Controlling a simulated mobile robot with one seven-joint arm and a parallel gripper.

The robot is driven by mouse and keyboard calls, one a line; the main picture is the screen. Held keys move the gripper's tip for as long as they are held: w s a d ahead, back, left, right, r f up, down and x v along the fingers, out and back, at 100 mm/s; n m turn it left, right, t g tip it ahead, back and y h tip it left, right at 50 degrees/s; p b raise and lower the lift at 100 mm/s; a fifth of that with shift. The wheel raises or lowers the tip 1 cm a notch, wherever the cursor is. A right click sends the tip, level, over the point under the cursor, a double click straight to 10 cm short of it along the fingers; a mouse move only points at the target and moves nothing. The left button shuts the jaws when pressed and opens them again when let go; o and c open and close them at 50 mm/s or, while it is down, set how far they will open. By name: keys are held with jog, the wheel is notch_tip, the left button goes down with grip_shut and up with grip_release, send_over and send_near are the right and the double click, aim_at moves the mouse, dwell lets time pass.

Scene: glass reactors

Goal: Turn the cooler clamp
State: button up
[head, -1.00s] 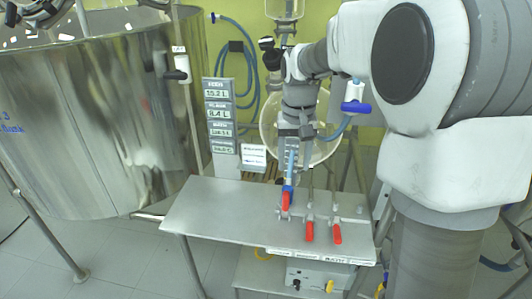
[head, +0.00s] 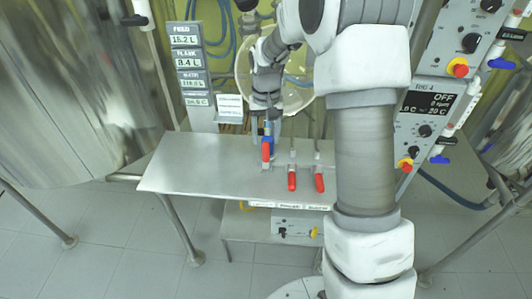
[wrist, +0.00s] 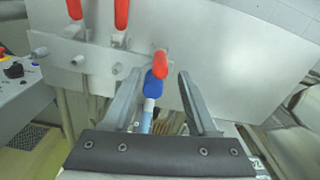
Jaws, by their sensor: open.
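Three clamps with red handles sit along the front of a steel table. The left clamp's handle (head: 266,150) stands higher than the middle (head: 292,180) and right (head: 319,182) handles. A blue part shows just behind it. Which one is the cooler clamp I cannot read from the small edge labels. My gripper (head: 268,112) is over the left clamp. In the wrist view my gripper (wrist: 158,76) is open, its fingers on either side of that clamp's red handle (wrist: 160,63) and blue part (wrist: 154,84), with gaps on both sides. The other two handles show at the wrist view's upper left.
The steel table (head: 190,165) is bare left of the clamps. A panel of readouts (head: 188,62) stands behind it. A large steel vessel (head: 60,90) is at the left. A control box (head: 296,230) sits on a shelf below. Control panels (head: 430,110) stand at the right.

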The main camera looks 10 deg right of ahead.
aim_at(266, 152)
notch_tip(266, 152, down, 7)
jog(key=shift+r, duration=0.1)
dwell(0.3)
grip_shut()
dwell(1.3)
